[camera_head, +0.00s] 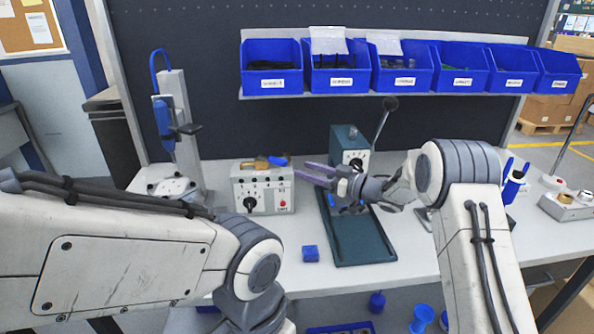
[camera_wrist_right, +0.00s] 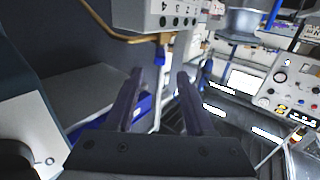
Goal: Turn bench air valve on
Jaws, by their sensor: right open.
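A brass valve (camera_head: 256,164) with a blue handle (camera_head: 279,161) lies along the top of the light grey control box (camera_head: 263,190) on the bench, left of centre in the head view. The handle looks roughly in line with the brass body. My right gripper (camera_head: 301,170) is just right of the box, its two fingers apart and pointing left towards the handle, with nothing between them.
A green machine (camera_head: 365,240) with a lever stands behind and below my right gripper. Blue bins (camera_head: 273,70) line the shelf above. Bench around the blue block is clear.

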